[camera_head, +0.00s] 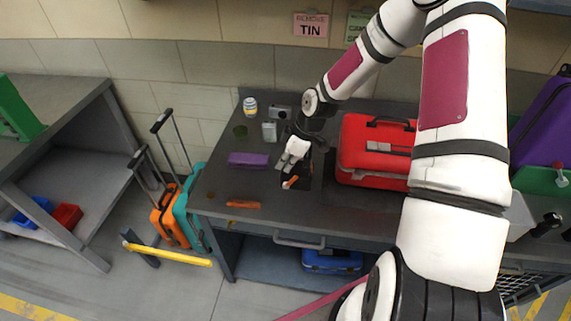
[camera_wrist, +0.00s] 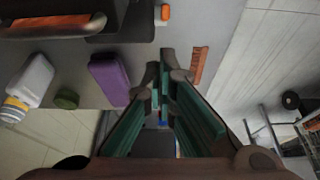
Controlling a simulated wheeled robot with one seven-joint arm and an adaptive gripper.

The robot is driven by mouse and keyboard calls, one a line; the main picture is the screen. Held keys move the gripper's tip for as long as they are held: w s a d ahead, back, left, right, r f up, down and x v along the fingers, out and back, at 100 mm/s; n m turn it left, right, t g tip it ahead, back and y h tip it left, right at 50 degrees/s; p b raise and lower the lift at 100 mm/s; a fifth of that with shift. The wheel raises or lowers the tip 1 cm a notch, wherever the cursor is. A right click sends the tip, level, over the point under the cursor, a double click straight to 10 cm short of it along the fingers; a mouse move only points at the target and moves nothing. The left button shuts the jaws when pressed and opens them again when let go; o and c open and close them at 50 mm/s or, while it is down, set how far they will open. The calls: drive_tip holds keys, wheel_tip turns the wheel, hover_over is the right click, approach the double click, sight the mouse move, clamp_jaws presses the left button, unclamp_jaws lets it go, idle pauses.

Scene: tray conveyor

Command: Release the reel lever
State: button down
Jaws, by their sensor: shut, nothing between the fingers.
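My gripper (camera_head: 286,168) is above the dark workbench, left of the red case, with its fingers pointing down. In the wrist view its teal-sided fingers (camera_wrist: 161,92) come together with nothing between them. A small orange tip (camera_head: 290,183) shows just below and in front of the gripper in the head view. An orange-tipped piece (camera_wrist: 164,13) also shows at the top of the wrist view, beside a dark body, apart from the fingers. It may be the reel lever, but I cannot tell for sure. My gripper hides part of the dark body in the head view.
A red case (camera_head: 365,160) stands right of my gripper. A purple block (camera_head: 248,159), an orange strip (camera_head: 243,204), a green cup (camera_head: 240,131), a pale container (camera_head: 269,131) and a can (camera_head: 250,106) lie left. The bench's front left is mostly clear.

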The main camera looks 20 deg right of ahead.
drive_tip(key=v, duration=0.9)
drive_tip(key=shift+s+d, duration=0.25)
drive_tip(key=shift+d, duration=0.15)
idle(0.5)
drive_tip(key=s+a+r+m+h, duration=0.25)
drive_tip(key=s+r, duration=0.25)
drive_tip(key=r, duration=0.4)
drive_tip(key=s+a+r+m+h, duration=0.25)
drive_tip(key=s+r, duration=0.35)
drive_tip(key=r, duration=0.4)
drive_tip(key=s+a+r+m+t+y, duration=0.1)
drive_tip(key=s+a+r+m+t, duration=0.2)
drive_tip(key=s, duration=1)
wheel_tip(320, 180, up, 6)
drive_tip(key=m, duration=0.3)
drive_tip(key=shift+s+a+f+y, duration=0.15)
drive_tip(key=shift+s+a+y, duration=0.15)
drive_tip(key=shift+s+a, duration=0.1)
